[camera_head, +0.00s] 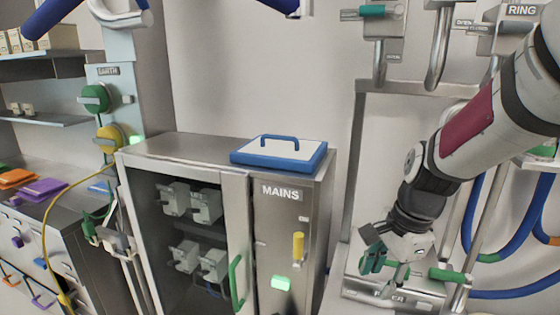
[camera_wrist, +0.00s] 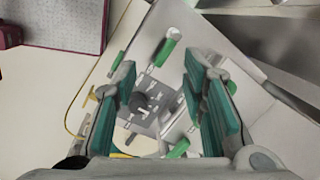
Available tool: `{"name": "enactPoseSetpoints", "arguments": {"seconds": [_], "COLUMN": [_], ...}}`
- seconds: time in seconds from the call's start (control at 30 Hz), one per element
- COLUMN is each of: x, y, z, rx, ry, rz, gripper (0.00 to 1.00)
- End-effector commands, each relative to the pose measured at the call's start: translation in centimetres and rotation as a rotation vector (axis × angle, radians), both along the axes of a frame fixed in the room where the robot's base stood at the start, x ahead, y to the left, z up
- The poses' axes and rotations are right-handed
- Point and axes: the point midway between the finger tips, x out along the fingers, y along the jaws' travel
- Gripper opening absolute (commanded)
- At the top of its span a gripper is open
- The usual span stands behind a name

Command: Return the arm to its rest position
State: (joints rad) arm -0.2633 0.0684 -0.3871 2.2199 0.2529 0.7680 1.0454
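My arm comes in from the upper right in the head view, bent downward. My gripper (camera_head: 378,258) has green finger pads and hangs low, to the right of the MAINS cabinet (camera_head: 282,215). In the wrist view my gripper (camera_wrist: 158,112) is open, its two green-padded fingers wide apart with nothing held between them. Beyond the fingers is a grey metal panel (camera_wrist: 200,45) with several green handles. I cannot tell how far the fingers are from it.
A green-handled fixture (camera_head: 447,275) is close beside my gripper. Blue hoses (camera_head: 510,245) and pipes are at the right. Orange and purple items (camera_head: 38,190) lie on a left counter. The wall above the cabinet is bare.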

Motion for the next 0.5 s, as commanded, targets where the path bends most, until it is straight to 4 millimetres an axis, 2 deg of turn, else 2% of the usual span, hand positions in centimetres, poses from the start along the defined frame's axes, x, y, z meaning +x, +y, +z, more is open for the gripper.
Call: {"name": "enactPoseSetpoints", "arguments": {"seconds": [0.03, 0.2, 0.5], "x": [-1.0, -4.6, -11.6], "y": [0.2, 0.8, 1.0], "z": [1.6, 5.7, 10.5], "rx": [0.0, -0.05, -0.279], "ry": [-0.041, -0.164, -0.346], "rz": [0.083, 0.4, 0.932], "gripper": [0.38, 0.38, 0.38]}}
